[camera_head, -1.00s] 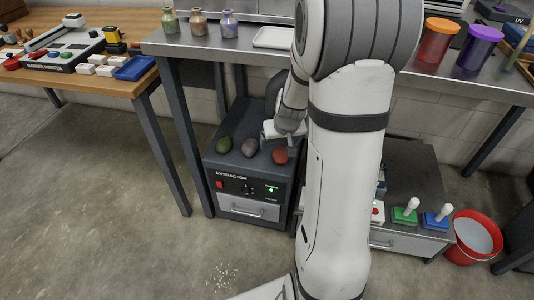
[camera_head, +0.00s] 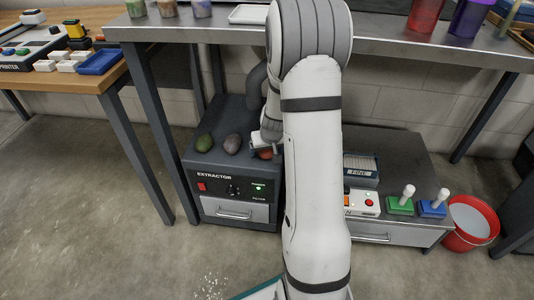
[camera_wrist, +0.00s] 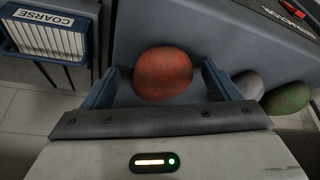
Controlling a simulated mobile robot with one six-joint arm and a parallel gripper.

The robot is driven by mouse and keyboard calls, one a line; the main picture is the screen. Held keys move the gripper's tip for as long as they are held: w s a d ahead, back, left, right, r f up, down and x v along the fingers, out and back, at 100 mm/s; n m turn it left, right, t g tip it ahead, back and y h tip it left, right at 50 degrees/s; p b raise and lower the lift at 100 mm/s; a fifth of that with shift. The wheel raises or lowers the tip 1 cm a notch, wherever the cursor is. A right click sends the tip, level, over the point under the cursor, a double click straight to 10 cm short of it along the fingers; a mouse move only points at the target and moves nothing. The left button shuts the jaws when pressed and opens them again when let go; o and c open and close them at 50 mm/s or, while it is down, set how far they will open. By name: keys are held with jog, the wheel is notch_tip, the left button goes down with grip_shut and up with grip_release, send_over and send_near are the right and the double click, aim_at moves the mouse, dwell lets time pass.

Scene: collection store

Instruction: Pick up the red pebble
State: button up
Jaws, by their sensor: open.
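The red pebble (camera_wrist: 163,73) lies on the dark top of the extractor. In the head view the red pebble (camera_head: 265,154) is partly hidden by my arm. My gripper (camera_wrist: 165,85) is open, with one finger on each side of the red pebble in the wrist view. Gaps show between the fingers and the pebble. In the head view my gripper (camera_head: 264,143) is small and mostly hidden behind my arm.
A grey pebble (camera_head: 232,144) and a green pebble (camera_head: 204,143) lie to the left on the extractor (camera_head: 212,165). A steel table (camera_head: 400,45) stands above and behind. A rack labelled COARSE (camera_wrist: 40,35) is beside the extractor. A red bucket (camera_head: 470,225) stands at right.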

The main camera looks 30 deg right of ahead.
jog(key=shift+r, duration=0.1)
jog(key=c, duration=1.3)
